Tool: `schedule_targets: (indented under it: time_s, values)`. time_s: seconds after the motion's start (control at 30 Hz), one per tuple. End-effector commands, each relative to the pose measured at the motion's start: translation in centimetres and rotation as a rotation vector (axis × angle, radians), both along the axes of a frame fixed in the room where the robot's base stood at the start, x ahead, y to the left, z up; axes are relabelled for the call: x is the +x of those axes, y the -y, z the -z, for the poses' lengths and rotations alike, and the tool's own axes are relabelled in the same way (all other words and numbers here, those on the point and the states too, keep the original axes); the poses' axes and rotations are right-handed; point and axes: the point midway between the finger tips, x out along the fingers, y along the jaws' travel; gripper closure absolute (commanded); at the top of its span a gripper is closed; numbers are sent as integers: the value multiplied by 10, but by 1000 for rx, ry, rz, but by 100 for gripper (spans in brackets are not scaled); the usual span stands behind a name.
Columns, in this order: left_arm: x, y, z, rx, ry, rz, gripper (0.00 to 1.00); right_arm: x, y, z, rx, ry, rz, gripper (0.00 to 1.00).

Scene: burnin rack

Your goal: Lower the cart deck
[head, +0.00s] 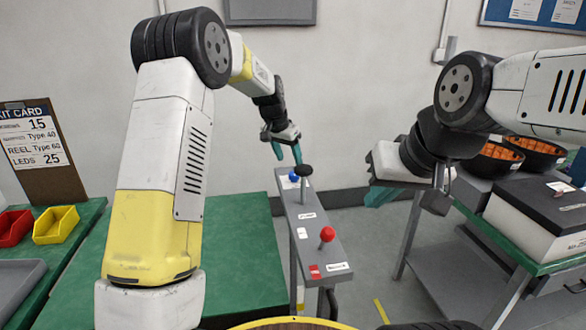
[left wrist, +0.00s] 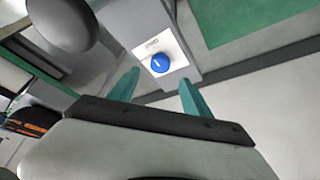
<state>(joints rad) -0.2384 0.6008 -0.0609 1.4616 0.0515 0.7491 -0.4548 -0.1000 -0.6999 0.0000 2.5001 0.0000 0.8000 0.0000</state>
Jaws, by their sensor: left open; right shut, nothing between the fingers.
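A narrow grey control panel (head: 314,236) stands in the middle of the head view. It carries a black-knobbed lever (head: 303,171), a red ball-topped lever (head: 327,234) and a blue knob (head: 294,176) at its far end. My left gripper (head: 287,152) is open and empty, with its teal fingers just above the far end of the panel. In the left wrist view, the blue knob (left wrist: 160,63) shows beyond and between the open fingers (left wrist: 160,92), and a dark round knob (left wrist: 62,22) shows at upper left. My right gripper (head: 380,194) is shut and empty, right of the panel.
Green tables at left hold yellow (head: 56,224) and red (head: 14,228) bins. Floor shows between panel and cart.

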Motion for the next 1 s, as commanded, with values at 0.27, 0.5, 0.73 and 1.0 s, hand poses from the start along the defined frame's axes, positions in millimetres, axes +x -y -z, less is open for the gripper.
schedule_targets:
  time_s: [0.27, 0.5, 0.73, 1.0]
  values:
    - [13, 9, 42, 1, -3, -1, 43, 0, 0, 0, 0, 0, 0, 100]
    - [21, 14, 62, 0, -1, -1, 43, 0, 0, 0, 0, 0, 0, 100]
    - [21, 14, 64, 0, -1, -1, 43, 0, 0, 0, 0, 0, 0, 100]
    - [21, 14, 64, 0, -1, -1, 84, 0, 0, 0, 0, 0, 0, 100]
